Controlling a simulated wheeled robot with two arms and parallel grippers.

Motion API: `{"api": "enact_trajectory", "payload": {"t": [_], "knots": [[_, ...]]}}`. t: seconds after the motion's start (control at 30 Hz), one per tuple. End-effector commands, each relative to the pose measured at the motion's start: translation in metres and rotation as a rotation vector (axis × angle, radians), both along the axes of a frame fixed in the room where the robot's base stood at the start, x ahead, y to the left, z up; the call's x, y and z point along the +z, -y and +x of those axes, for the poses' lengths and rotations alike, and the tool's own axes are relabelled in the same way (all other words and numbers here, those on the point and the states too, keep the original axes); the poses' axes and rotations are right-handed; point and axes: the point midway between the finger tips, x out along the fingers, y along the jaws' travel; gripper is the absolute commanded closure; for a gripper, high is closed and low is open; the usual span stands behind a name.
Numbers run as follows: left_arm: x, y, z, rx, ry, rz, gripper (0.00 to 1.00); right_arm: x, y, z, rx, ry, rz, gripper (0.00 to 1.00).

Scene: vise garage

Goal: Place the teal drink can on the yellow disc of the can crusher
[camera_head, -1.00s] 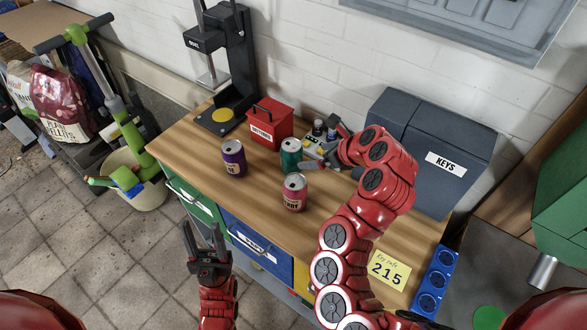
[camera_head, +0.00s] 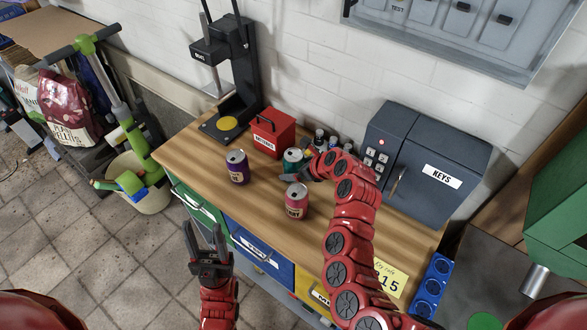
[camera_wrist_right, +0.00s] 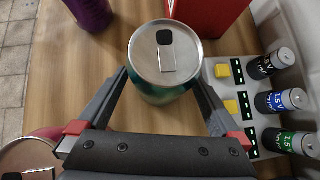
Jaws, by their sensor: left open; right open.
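The teal drink can (camera_head: 293,160) stands upright on the wooden bench, beside the red box. In the right wrist view the teal can (camera_wrist_right: 165,62) lies between the fingertips of my right gripper (camera_wrist_right: 163,85), which is open around it. In the head view the right gripper (camera_head: 296,168) partly hides the can. The can crusher (camera_head: 232,75) stands at the back left of the bench, with its yellow disc (camera_head: 228,123) bare on its base. My left gripper (camera_head: 204,236) is open and empty in front of the bench, fingers pointing up.
A purple can (camera_head: 237,167) and a pink-red can (camera_head: 296,201) stand near the teal can. The red box (camera_head: 272,132) is close behind it. A battery charger with batteries (camera_wrist_right: 240,100) is just right of it. The grey key safe (camera_head: 430,160) stands farther right.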

Motion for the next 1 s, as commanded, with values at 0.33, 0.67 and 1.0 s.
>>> {"api": "enact_trajectory", "payload": {"t": [0.33, 0.67, 1.0], "knots": [[0.008, 0.0, 0.0, 0.0, 0.0, 0.0, 0.5, -0.014, -0.01, 0.011, -0.001, 0.0, -0.001, 0.0], [0.008, 0.0, 0.0, 0.0, 0.0, 0.0, 0.5, -0.015, -0.01, 0.011, -0.001, 0.001, 0.0, 0.22], [0.008, 0.0, 0.0, 0.0, 0.0, 0.0, 0.5, -0.015, -0.01, 0.011, -0.001, 0.001, 0.0, 0.8]]}}
